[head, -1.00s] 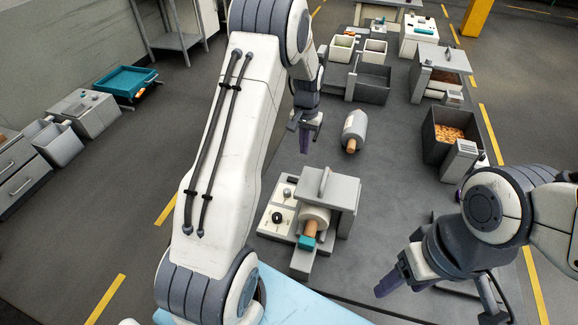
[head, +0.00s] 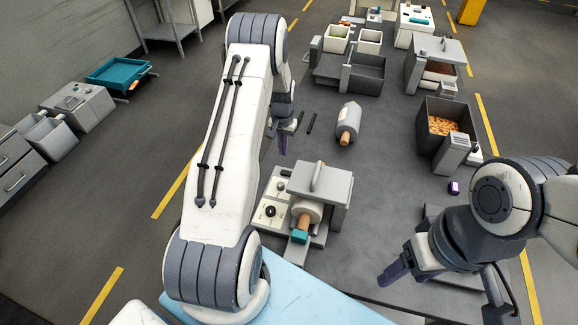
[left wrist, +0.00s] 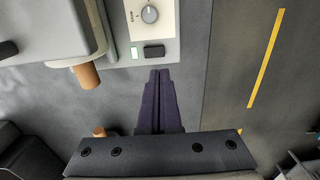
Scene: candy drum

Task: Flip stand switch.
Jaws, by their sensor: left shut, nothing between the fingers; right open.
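The stand is a grey machine with a hood (head: 322,183) and a light control panel (head: 271,205) on its left side. In the left wrist view the panel (left wrist: 172,24) carries a grey dial (left wrist: 149,14), a small pale green light (left wrist: 134,53) and a black switch (left wrist: 154,51). My left gripper (head: 283,145) is shut and empty, beyond the panel in the head view. Its purple fingertips (left wrist: 159,72) appear just below the black switch; contact cannot be told. My right gripper (head: 388,274) is open and empty, right of the stand.
A cream roll with a brown core (head: 305,220) sits under the hood. A loose grey cylinder (head: 348,118) lies behind the stand. A dark bin of orange pieces (head: 430,140) stands at the right.

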